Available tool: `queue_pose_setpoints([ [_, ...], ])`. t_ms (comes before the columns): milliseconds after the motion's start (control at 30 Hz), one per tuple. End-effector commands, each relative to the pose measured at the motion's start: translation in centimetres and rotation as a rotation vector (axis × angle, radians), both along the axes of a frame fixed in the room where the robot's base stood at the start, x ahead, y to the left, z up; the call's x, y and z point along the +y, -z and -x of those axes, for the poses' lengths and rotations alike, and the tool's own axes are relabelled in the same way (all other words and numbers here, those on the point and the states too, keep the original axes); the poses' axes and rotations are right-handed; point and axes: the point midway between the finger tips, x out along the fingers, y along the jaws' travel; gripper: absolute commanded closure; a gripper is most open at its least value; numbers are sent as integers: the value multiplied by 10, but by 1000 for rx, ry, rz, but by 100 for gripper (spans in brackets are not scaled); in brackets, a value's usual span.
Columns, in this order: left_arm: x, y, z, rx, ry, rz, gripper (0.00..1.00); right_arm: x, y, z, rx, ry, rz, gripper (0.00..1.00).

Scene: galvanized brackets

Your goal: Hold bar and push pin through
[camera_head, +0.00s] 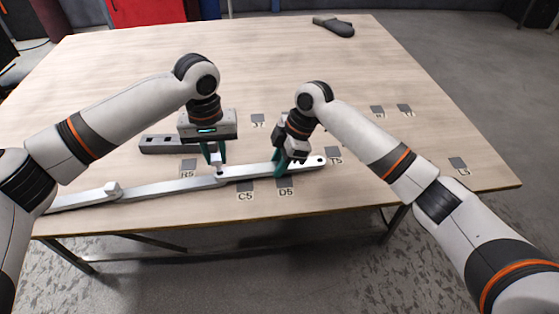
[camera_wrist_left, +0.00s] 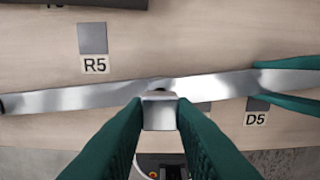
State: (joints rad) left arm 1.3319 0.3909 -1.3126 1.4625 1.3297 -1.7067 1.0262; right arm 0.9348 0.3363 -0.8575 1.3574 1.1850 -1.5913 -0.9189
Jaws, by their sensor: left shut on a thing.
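A galvanized bar (camera_head: 250,172) lies on the table, with a hole in its right end. It meets a second long bar (camera_head: 165,187) running left. My left gripper (camera_head: 217,162) is shut on a small metal pin (camera_wrist_left: 159,112), just over the place where the bars meet. In the left wrist view the pin's block-like head sits between the teal fingers, with a dark spot at the bar's edge behind it. Whether the pin's tip is inside a hole is hidden. My right gripper (camera_head: 281,164) has its fingers on both sides of the right bar, closed against its edges.
A grey slotted block (camera_head: 160,144) lies behind the left bar. Flat grey labelled squares, such as R5 (camera_head: 189,164), mark the table. A dark object (camera_head: 334,26) lies at the far edge.

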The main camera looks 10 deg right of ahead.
Motion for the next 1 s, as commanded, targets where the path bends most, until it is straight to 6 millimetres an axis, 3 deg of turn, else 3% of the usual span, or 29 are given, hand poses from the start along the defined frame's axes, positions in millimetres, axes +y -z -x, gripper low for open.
queue_pose_setpoints([
  [33, 0, 0, 0, 0, 0, 0, 100, 0, 0, 0, -1, 0, 0, 80],
  [167, 0, 0, 0, 0, 0, 0, 100, 0, 0, 0, -1, 0, 0, 100],
  [1000, 0, -1, 0, 0, 0, 0, 100, 0, -1, 0, -2, 1, 0, 100],
])
